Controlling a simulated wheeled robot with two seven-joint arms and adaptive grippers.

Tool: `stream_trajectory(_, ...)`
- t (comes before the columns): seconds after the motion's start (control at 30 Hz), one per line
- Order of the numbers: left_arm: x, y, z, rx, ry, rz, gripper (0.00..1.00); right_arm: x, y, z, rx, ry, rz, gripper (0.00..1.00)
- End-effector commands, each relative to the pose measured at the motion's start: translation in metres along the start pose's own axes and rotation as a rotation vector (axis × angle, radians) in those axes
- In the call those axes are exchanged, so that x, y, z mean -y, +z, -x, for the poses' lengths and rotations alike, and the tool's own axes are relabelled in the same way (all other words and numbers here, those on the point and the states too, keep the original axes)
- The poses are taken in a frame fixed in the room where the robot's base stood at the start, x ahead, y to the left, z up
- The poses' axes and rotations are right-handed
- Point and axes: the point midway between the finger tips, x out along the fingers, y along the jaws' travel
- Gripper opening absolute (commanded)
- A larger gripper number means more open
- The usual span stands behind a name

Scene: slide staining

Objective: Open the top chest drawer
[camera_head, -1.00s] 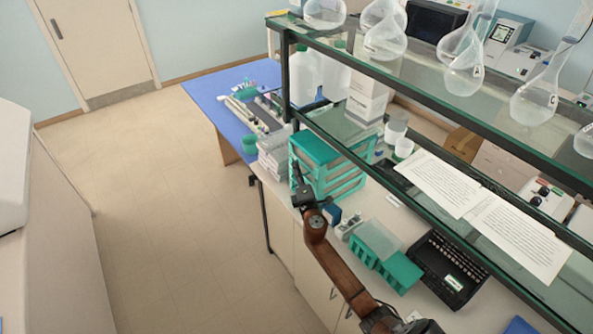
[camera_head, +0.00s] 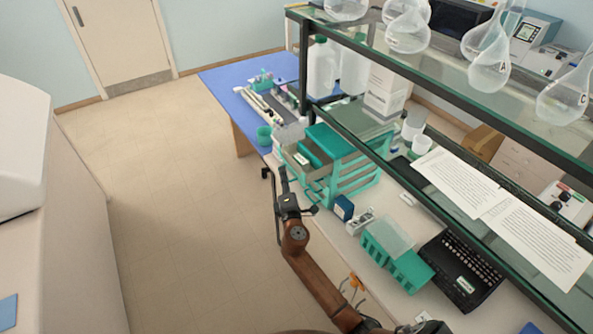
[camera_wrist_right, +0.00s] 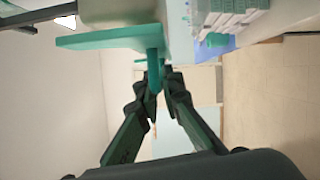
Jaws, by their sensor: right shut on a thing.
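The teal-framed drawer chest (camera_head: 345,146) stands on the bench under the glass shelf. Its top drawer (camera_head: 296,158) is pulled out toward the aisle, and a teal item with a white label shows inside. My right gripper (camera_head: 286,181) is at the drawer's front end. In the right wrist view, its dark fingers (camera_wrist_right: 163,80) are shut on the teal drawer handle (camera_wrist_right: 153,68), which sticks down from the drawer front. The lower drawers look closed, partly hidden by my gripper. My left gripper is not in view.
A teal rack (camera_head: 395,262), a black tray (camera_head: 462,270) and a small blue box (camera_head: 343,207) stand on the bench near my right arm. The glass shelf with flasks (camera_head: 490,70) overhangs the chest. The floor aisle (camera_head: 170,210) at left is clear.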

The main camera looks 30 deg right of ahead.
Motion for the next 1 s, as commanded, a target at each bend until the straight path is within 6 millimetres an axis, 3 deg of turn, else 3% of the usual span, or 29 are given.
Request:
stream_trajectory(0.1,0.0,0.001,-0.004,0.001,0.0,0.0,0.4,-0.001,-0.018,0.007,-0.001,-0.002,-0.001,0.0)
stream_trajectory(0.3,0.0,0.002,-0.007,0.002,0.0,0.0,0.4,-0.005,-0.033,0.014,-0.001,-0.002,0.0,0.0)
stream_trajectory(0.73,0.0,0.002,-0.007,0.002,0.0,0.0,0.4,-0.006,-0.036,0.015,0.0,-0.001,0.001,0.0)
stream_trajectory(0.77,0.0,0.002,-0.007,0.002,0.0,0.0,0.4,-0.006,-0.036,0.015,0.0,-0.001,0.002,0.07)
stream_trajectory(1.0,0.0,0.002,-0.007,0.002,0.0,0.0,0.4,-0.006,-0.036,0.015,0.0,-0.001,0.001,0.24)
